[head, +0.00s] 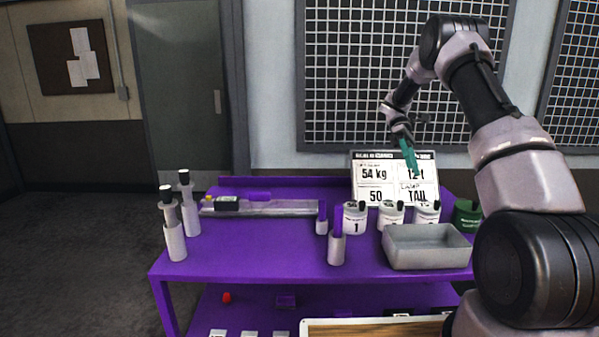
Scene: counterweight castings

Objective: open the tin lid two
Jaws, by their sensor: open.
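Three white tins stand in a row on the purple bench. The left tin (355,218) carries a "1". The middle tin (391,213), second in the row, has a dark knob on top, and the tray in front hides its lower part. The right tin (427,211) is similar, its number unclear. All three look covered. My gripper (411,167), with teal fingers, is open in the air above the tins, in front of the white board, pointing down. It appears empty and apart from the tins.
A grey tray (428,248) stands in front of the tins. A green tin (466,214) is at right beside my arm. A white board (395,177) stands behind. White cylinders (337,248) with purple pieces are left of the tins. The purple bench (260,249) is clear at front centre.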

